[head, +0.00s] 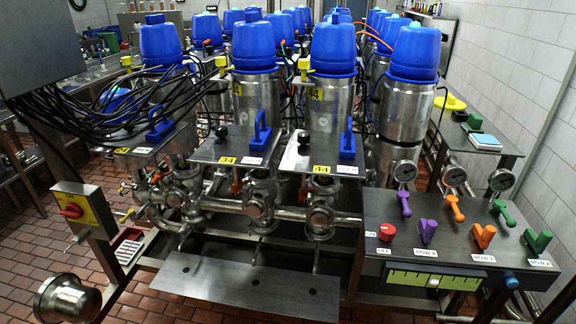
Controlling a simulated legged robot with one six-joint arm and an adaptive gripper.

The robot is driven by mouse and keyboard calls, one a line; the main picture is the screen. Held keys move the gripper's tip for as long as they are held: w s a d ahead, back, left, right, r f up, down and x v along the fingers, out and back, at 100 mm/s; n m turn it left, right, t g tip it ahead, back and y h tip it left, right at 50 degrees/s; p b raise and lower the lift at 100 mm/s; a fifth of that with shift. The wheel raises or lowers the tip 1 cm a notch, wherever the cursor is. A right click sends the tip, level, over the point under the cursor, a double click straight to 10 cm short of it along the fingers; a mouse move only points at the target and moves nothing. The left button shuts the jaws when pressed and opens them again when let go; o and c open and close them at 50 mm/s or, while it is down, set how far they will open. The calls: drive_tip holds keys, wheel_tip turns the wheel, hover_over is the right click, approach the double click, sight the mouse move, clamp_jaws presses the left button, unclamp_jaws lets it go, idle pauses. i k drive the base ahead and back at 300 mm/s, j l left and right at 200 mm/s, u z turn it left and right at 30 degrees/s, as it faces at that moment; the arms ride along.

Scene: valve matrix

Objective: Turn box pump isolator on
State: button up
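A grey box with a yellow face plate (92,209) stands at the left and carries a red rotary knob (72,211); it looks like an isolator switch. A second red round knob (387,232) sits on the dark panel at the right, beside small ON and OFF labels. No label names either one as the box pump isolator. The exact position of the knob on the yellow plate is too small to read.
Blue-capped steel valves (254,48) stand in rows behind the pipework. Black cables (150,95) hang at the upper left. The right panel (405,210) carries purple, orange and green handles. Tiled floor (40,235) shows at the left.

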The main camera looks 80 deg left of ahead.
sight(73, 211)
drive_tip(key=u, duration=4.15)
drive_tip(key=i+j+z, duration=0.1)
drive_tip(key=i+j, duration=0.35)
drive_tip(key=j, duration=0.2)
drive_tip(key=i+j+z, duration=0.15)
drive_tip(key=i+j, duration=0.25)
drive_tip(key=j, duration=0.25)
drive_tip(key=i+j+z, duration=0.15)
drive_tip(key=j, duration=0.2)
drive_tip(key=i+j+z, duration=0.1)
drive_tip(key=i+j, duration=0.15)
drive_tip(key=j, duration=0.15)
drive_tip(key=i+j, duration=0.15)
drive_tip(key=j, duration=0.2)
drive_tip(key=z, duration=0.05)
